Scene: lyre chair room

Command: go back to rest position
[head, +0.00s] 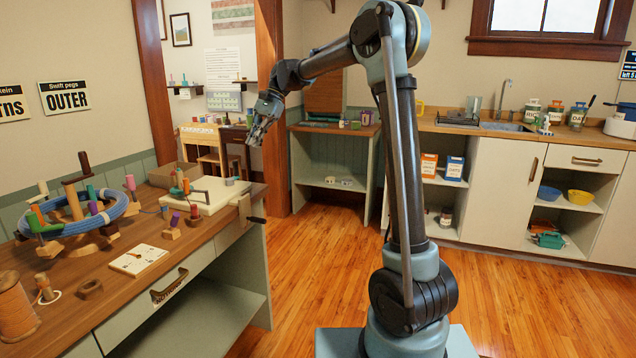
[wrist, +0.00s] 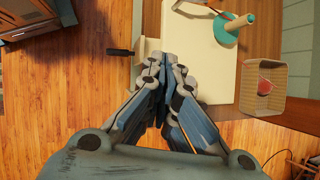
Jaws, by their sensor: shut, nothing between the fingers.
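On the bench stand a blue ring (head: 75,228) around pegs, the pale board (head: 205,195) and a small card (head: 137,259). An open box (wrist: 262,88) holds a red item. A clamp handle (head: 257,220) juts from the bench edge. Kitchen counters (head: 500,190) line the back. Wooden floor (head: 310,250) is clear.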

